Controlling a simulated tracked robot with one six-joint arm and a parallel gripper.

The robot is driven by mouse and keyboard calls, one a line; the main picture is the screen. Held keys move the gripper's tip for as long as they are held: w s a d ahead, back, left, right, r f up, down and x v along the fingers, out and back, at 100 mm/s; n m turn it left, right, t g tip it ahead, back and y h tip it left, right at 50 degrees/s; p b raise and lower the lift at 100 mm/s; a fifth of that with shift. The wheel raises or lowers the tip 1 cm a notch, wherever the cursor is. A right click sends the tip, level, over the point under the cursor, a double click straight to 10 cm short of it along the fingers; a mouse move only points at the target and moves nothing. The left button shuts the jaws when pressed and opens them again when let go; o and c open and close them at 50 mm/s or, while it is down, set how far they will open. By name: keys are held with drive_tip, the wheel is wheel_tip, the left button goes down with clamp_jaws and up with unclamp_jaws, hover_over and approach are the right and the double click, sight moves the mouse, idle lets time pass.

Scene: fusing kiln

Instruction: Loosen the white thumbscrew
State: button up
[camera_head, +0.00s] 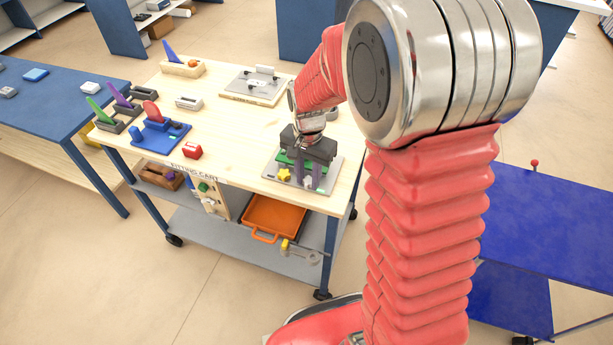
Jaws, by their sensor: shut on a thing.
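My gripper (306,178) points down over a grey plate (270,181) near the front right corner of the wooden-topped cart. Its two fingers are shut on a small pale piece between the tips, which looks like the white thumbscrew (307,182). The fingers hide most of it, and its turn angle cannot be made out. A green bar (284,157) lies on the plate, partly behind the gripper.
A second grey plate fixture (254,84) lies at the cart's back. An orange tray (274,216) is on the shelf below. The middle of the top is clear.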

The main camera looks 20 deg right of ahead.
sight(309, 181)
drive_tip(key=n, duration=0.5)
drive_tip(key=shift+w+r, duration=0.1)
drive_tip(key=shift+w, duration=0.05)
drive_tip(key=n, duration=0.5)
drive_tip(key=shift+d+n, duration=0.2)
drive_tip(key=shift+n, duration=0.2)
drive_tip(key=o, duration=0.8)
drive_tip(key=shift+o, duration=1.3)
drive_tip(key=shift+d, duration=0.1)
drive_tip(key=shift+r, duration=3.95)
drive_tip(key=shift+a, duration=0.2)
